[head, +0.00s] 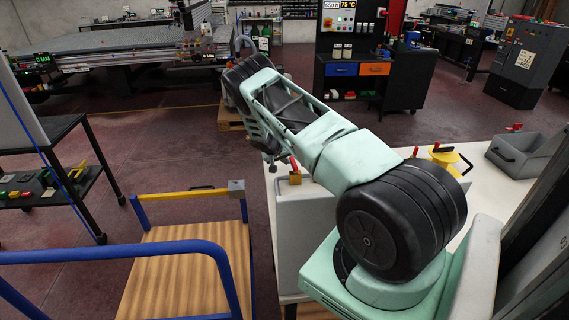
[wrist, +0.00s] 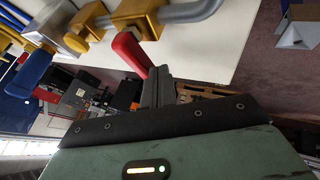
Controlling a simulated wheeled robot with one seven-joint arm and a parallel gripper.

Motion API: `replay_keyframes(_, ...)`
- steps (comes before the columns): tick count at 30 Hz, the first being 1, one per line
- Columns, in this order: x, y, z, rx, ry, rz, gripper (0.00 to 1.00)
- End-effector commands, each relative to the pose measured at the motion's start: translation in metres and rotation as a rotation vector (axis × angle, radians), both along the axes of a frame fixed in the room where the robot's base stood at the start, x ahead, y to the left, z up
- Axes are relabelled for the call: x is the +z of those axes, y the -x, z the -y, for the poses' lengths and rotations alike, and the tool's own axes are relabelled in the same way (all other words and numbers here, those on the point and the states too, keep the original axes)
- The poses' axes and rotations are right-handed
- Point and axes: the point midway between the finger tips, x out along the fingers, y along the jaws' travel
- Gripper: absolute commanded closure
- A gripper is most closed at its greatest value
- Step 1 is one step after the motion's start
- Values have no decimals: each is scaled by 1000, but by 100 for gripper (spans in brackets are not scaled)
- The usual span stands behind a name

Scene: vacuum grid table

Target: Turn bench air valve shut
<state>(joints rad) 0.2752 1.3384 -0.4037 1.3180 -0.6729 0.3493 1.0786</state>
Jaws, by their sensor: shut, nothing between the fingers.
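In the wrist view, a red lever (wrist: 131,52) sits by a brass-yellow valve body (wrist: 138,15) on a grey pipe along the white bench. A second brass-yellow valve (wrist: 88,22) has a blue lever (wrist: 30,68) to the left. My gripper (wrist: 158,78) is shut with nothing between its fingers. Its fingertips are right beside the red lever's lower end; I cannot tell whether they touch. In the head view, a red lever on a yellow valve (head: 295,178) shows at the bench's left end, beside my arm. My arm hides much of that area.
A wooden-decked cart (head: 180,270) with blue rails stands left of the bench. Open red-brown floor (head: 190,140) lies beyond.

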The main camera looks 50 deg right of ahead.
Motion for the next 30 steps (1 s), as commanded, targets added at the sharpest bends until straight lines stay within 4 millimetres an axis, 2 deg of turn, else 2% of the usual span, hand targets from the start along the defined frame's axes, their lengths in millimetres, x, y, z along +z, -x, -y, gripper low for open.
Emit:
replay_keyframes(1,-7,1,3,-19,1,2,100)
replay_keyframes(3,-8,2,6,-43,1,3,100)
replay_keyframes(13,-4,6,11,-123,0,-3,100)
replay_keyframes(30,-2,11,10,-132,3,-12,100)
